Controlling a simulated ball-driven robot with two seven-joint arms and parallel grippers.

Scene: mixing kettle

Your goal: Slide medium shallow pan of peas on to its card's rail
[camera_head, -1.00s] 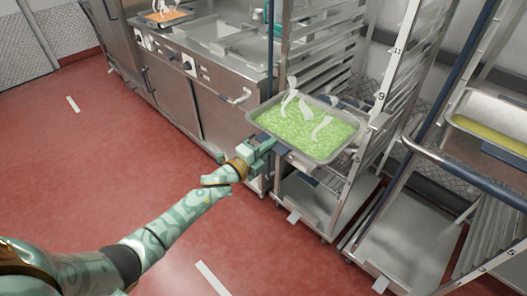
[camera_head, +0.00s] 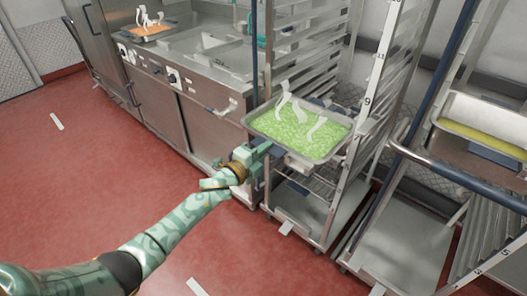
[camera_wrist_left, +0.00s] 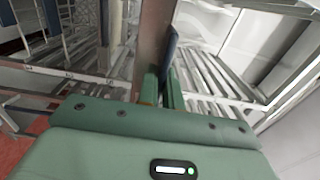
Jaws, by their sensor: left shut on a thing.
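The shallow metal pan of green peas (camera_head: 297,131), with pale wisps above it, is level at the front of a tall metal rack (camera_head: 369,90). It sits between the rack's uprights, with its near part out front. My left gripper (camera_head: 262,150) is shut on the pan's near left edge. In the left wrist view the green fingers (camera_wrist_left: 162,90) close on a thin upright-looking edge. Numbered labels run up the rack's right upright, a 9 (camera_head: 367,100) among them. Whether the pan rests on a rail is hidden. My right gripper is out of view.
A steel counter (camera_head: 210,110) stands left of the rack, with an orange-filled pan (camera_head: 147,31) on top. Another cart at right holds a pan of yellow food (camera_head: 485,137) behind a blue rail.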

